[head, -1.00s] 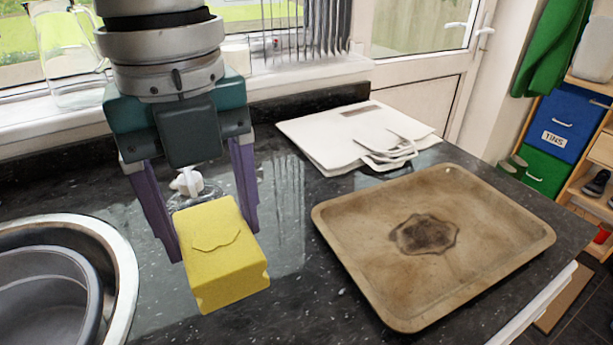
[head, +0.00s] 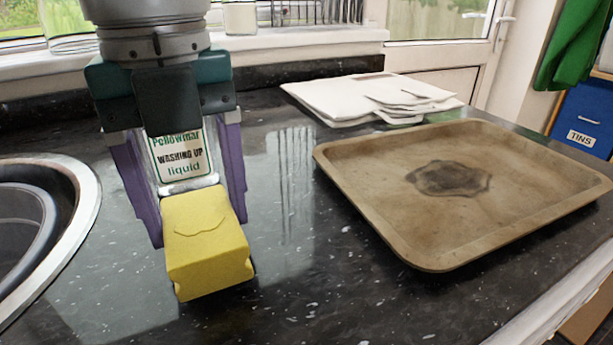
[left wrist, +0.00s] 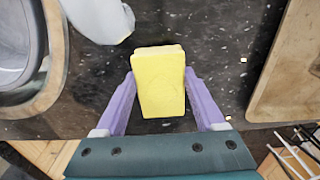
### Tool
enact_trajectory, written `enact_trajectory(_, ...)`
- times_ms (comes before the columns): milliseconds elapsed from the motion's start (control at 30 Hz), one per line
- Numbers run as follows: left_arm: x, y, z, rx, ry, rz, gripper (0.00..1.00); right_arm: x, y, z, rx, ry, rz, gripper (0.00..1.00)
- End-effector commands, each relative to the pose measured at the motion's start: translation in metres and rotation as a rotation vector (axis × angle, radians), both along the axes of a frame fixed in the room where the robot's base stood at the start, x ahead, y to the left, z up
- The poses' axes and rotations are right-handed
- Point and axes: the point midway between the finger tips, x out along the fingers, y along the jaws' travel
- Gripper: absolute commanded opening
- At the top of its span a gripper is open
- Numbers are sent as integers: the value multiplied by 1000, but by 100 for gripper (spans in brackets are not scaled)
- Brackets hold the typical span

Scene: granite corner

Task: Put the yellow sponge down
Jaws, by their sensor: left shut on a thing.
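The yellow sponge (head: 208,245) is a block held between the purple fingers of my left gripper (head: 200,225). It is at or just above the dark granite counter; a small dark shadow shows at its lower right edge, and I cannot tell if it touches. In the left wrist view the sponge (left wrist: 159,82) sits between both fingertips (left wrist: 160,88), with dark counter beyond it. My right gripper is not in view.
A washing-up liquid bottle (head: 180,157) stands just behind the sponge. A round metal sink (head: 82,190) is at left. A worn brown tray (head: 375,220) lies at right, with white folded bags (head: 335,100) behind. Counter right of the sponge is clear.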

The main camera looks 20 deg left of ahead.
Motion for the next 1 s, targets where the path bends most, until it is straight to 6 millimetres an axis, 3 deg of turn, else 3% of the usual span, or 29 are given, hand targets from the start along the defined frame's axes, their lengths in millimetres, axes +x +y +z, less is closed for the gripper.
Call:
enact_trajectory(733,0,0,-11,0,0,-1,10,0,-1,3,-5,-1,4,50)
enact_trajectory(767,0,0,-11,0,0,-1,73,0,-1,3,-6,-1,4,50)
enact_trajectory(1000,0,0,-11,0,0,-1,100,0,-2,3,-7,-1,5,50)
